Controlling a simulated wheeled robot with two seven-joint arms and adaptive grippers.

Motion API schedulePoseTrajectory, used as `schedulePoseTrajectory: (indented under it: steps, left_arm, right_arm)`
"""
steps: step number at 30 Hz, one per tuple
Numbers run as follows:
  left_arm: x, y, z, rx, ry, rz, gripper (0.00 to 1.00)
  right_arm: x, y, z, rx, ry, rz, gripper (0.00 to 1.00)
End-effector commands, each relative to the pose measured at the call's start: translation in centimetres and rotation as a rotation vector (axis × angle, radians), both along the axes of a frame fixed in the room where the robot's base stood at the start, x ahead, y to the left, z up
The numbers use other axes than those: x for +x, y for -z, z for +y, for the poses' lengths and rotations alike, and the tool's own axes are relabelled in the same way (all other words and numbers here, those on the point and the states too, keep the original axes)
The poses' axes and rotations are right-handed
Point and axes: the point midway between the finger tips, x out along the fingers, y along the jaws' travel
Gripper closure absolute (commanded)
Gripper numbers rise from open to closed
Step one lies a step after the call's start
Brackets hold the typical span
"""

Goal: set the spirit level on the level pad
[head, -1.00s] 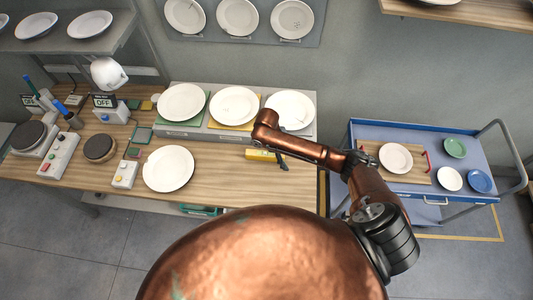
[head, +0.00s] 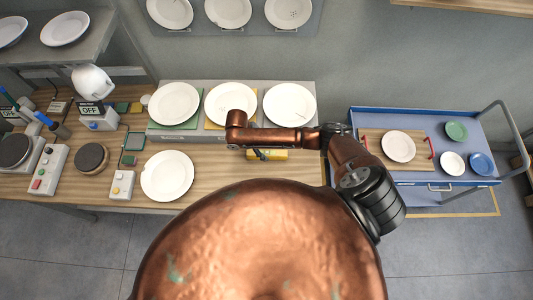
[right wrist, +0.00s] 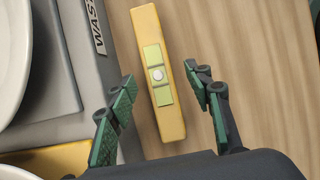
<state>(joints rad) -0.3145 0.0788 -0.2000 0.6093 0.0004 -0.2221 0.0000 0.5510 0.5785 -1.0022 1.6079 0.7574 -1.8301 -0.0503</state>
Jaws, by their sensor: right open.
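The spirit level is a yellow bar (head: 280,155) on the wooden bench, in front of the grey plate stand; the right wrist view shows it (right wrist: 147,25) with a pale green vial block in its middle. My right gripper (right wrist: 159,80) is open, its green-padded fingers on either side of the level, with visible gaps to it. In the head view this gripper (head: 260,154) is small and partly hidden by the copper arm above the level. My left gripper is out of view.
The grey stand (head: 230,135) holds three white plates behind the level. A white plate (head: 167,176) lies on the bench to the left, near a button box (head: 122,185). A blue trolley (head: 365,117) with plates stands right. Bare wood lies beside the level.

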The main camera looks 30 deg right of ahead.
Motion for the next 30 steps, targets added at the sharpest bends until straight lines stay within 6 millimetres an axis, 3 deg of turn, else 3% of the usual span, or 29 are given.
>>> schedulePoseTrajectory:
  steps: [4, 7, 12, 16, 30]
  left_arm:
    - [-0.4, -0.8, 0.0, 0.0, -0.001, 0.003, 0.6]
    - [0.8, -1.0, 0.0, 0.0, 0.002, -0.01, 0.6]
    - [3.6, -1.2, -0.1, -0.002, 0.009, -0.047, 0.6]
    - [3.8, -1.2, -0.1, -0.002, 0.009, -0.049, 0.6]
    - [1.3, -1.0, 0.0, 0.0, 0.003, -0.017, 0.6]
  right_arm:
    - [-0.3, 2.0, -0.8, -0.002, 0.002, 0.002, 0.54]
    - [-0.5, 3.0, -1.0, -0.001, 0.001, 0.0, 0.54]
    - [-0.5, 3.5, -1.1, 0.0, -0.002, -0.002, 0.54]
    - [-0.5, 3.5, -1.0, -0.001, -0.003, -0.002, 0.54]
    - [-0.4, 3.4, -1.0, 0.0, -0.004, -0.001, 0.87]
